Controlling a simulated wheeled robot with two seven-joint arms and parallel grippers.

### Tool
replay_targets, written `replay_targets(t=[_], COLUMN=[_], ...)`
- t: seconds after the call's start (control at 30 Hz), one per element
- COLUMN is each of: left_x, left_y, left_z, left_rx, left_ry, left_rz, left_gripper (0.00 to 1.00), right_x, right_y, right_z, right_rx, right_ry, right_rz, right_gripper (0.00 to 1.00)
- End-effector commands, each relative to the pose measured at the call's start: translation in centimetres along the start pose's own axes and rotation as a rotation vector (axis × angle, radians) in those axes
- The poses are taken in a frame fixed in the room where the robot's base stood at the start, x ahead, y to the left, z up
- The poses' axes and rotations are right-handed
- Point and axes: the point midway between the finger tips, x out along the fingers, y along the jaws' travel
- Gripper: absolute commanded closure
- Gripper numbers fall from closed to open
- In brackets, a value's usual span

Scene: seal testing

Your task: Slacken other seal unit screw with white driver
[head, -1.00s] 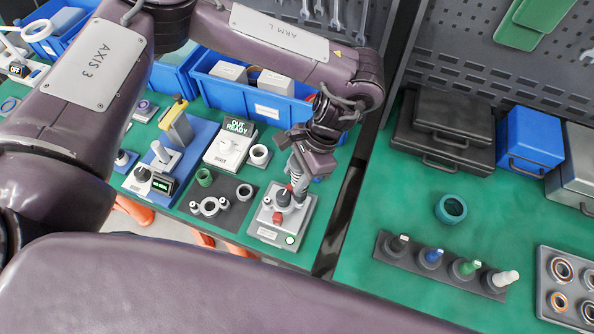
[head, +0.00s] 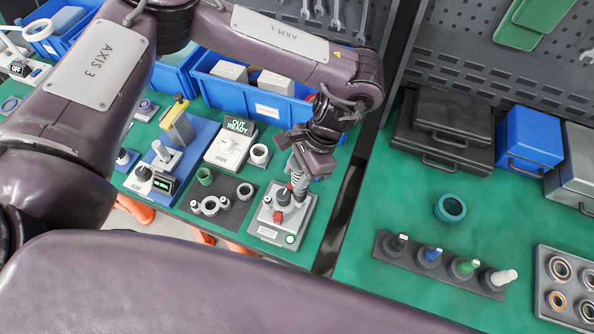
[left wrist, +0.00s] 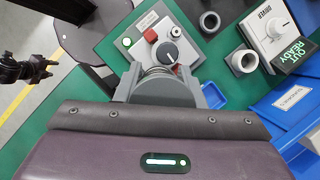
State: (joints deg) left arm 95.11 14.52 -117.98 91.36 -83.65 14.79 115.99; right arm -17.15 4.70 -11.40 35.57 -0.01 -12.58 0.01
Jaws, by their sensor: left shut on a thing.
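The white-topped driver (head: 505,277) stands upright in the dark rack (head: 386,247) on the right-hand bench, apart from my left gripper. A grey ringed part with side lugs (head: 210,205), perhaps the seal unit, lies on a dark mat; I cannot make out its screws. My left gripper (head: 292,190) is down at a grey box (head: 299,221) with a black dial (head: 283,198). The dial also shows in the left wrist view (left wrist: 168,52).
Black-, blue- and green-topped drivers share the rack. A teal ring (head: 450,208) lies behind it. A white unit (head: 229,145) reads "OUT READY". Blue bins (head: 248,92) line the back. A dark gap (head: 345,213) parts the benches. The green bench around the teal ring is clear.

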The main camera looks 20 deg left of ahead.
Motion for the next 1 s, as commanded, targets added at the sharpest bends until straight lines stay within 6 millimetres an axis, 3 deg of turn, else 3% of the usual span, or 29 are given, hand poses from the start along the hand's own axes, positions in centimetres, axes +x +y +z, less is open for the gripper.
replay_targets(t=[1.0], left_x=[1.1], left_y=[0.0], left_z=[-0.5], left_rx=[0.0], left_ry=[0.001], left_rz=[-0.001], left_gripper=[0.92], right_x=[0.8], right_y=[-0.4], right_z=[0.1], right_rx=[0.0], right_ry=[-0.001], right_rz=[-0.004], right_gripper=[0.55])
